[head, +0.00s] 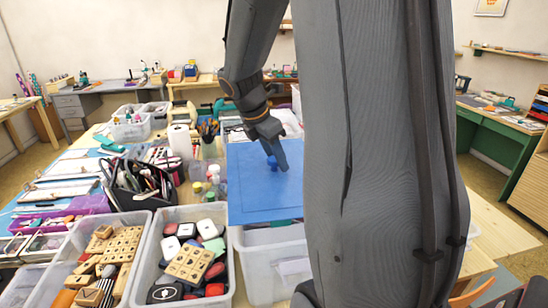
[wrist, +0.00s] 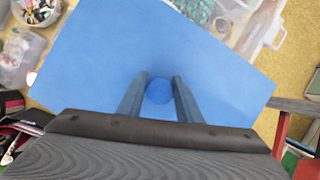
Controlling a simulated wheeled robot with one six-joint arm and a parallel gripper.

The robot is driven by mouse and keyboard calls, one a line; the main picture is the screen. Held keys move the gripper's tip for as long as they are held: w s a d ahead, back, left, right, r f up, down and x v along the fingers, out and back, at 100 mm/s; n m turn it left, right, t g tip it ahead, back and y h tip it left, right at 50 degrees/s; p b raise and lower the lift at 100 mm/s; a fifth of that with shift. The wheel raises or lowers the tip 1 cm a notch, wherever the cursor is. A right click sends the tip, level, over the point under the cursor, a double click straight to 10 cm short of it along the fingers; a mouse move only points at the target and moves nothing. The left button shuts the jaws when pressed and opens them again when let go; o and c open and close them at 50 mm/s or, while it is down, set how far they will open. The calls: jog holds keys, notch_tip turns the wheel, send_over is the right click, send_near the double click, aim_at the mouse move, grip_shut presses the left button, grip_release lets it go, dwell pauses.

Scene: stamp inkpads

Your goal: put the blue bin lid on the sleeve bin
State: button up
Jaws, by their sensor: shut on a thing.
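The blue bin lid (head: 248,185) is a flat blue sheet with a round blue knob (head: 272,162) in its middle. My gripper (head: 278,160) is shut on that knob, with one finger on each side of it. In the wrist view the lid (wrist: 110,50) fills most of the picture, and the knob (wrist: 159,91) sits between my fingertips. The sleeve bin (head: 262,265), a clear bin with a white label, stands below the lid's near edge. The lid covers much of its top. I cannot tell whether the lid touches the rim. My arm hides the right side.
Clear bins of stamps (head: 195,260) and wooden blocks (head: 115,255) stand to the left. A black caddy (head: 140,185) of tools, small bottles and a paper roll (head: 180,142) are close by. In the wrist view, clear containers (wrist: 225,20) lie beyond the lid.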

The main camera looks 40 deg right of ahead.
aim_at(277, 170)
jog(key=shift+f+b, duration=2.1)
jog(key=shift+f, duration=1.15)
jog(key=shift+d+p, duration=0.15)
jog(key=shift+p, duration=0.5)
jog(key=shift+f, duration=0.55)
jog(key=o, duration=1.3)
